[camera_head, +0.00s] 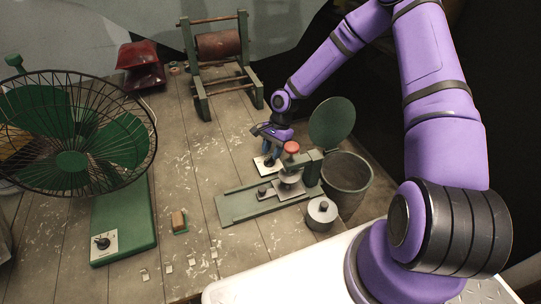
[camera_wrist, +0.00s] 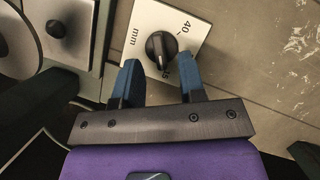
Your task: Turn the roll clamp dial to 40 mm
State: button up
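The roll clamp dial is a black knob (camera_wrist: 160,48) on a pale square plate (camera_wrist: 205,17). The plate is marked "mm" and "40"; another number beside the knob is partly hidden. A ridge runs along the knob, but I cannot tell which mark it points at. My gripper (camera_wrist: 159,61) is open, its two blue fingers apart on either side of the knob's near edge. I cannot tell whether they touch it. In the head view my gripper (camera_head: 270,155) is over the plate (camera_head: 261,169), hiding the knob.
The green clamp machine (camera_head: 240,207) with a red knob (camera_head: 291,147) stands close to the gripper. A bucket (camera_head: 347,180) and metal canister (camera_head: 321,212) are to its right. A caged fan (camera_head: 72,162) with its own dial (camera_head: 102,243) stands left.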

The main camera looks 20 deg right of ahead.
aim_at(269, 161)
jog(key=shift+x, duration=1.1)
jog(key=shift+a, duration=0.1)
grip_shut()
